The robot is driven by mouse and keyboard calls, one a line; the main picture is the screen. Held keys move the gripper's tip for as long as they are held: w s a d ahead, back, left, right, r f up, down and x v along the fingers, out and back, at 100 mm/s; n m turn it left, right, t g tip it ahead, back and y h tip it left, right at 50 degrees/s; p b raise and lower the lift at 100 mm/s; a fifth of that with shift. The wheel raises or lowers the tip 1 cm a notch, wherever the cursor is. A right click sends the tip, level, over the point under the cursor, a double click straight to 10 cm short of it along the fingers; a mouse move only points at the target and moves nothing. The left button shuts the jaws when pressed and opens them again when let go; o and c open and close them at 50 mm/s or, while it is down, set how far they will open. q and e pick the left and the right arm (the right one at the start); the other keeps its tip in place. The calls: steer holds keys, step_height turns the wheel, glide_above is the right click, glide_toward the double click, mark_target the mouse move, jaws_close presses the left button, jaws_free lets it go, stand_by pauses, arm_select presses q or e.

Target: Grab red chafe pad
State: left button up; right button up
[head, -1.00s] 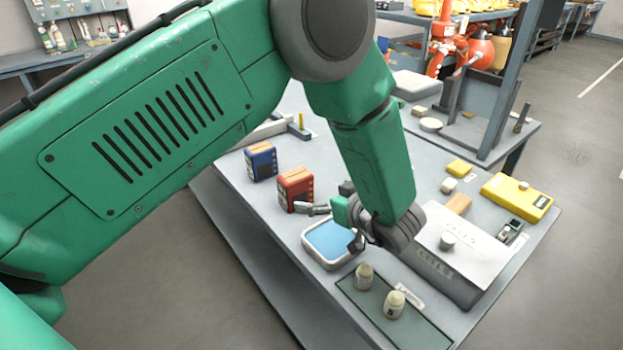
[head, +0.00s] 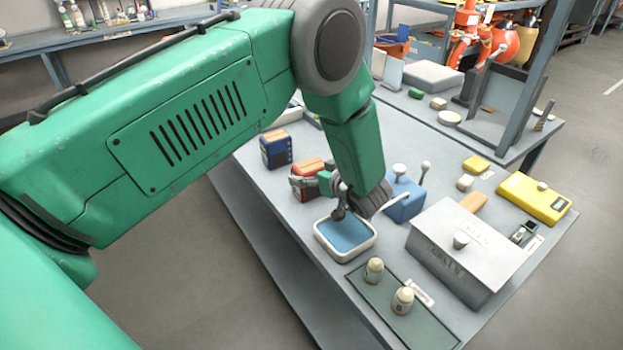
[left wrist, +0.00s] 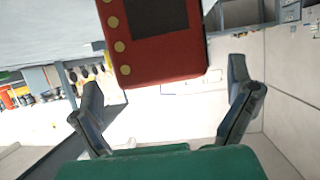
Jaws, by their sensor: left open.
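The red chafe pad (head: 309,168) appears as a red block with an orange-brown top, standing on the table next to a similar blue block (head: 276,149). My left gripper (head: 320,194) is at its near right side in the head view and hides part of it. In the left wrist view the red block (left wrist: 155,42) fills the top middle, with a dark panel and yellow dots on its face. My left gripper's fingers (left wrist: 168,115) are spread wide there, one to each side below the block, with nothing held. Whether they touch it I cannot tell. My right gripper is not in view.
A white tray with a blue inside (head: 346,240) lies just below the gripper. A blue box with white-topped posts (head: 404,198), a grey lidded box (head: 463,250) and a yellow case (head: 535,198) stand to the right. Two small bottles (head: 388,285) stand in front.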

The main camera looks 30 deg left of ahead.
arm_select(q)
steer(key=shift+x, duration=1.55)
steer(key=shift+d, duration=0.1)
steer(key=c, duration=1.5)
steer(key=shift+r, duration=0.15)
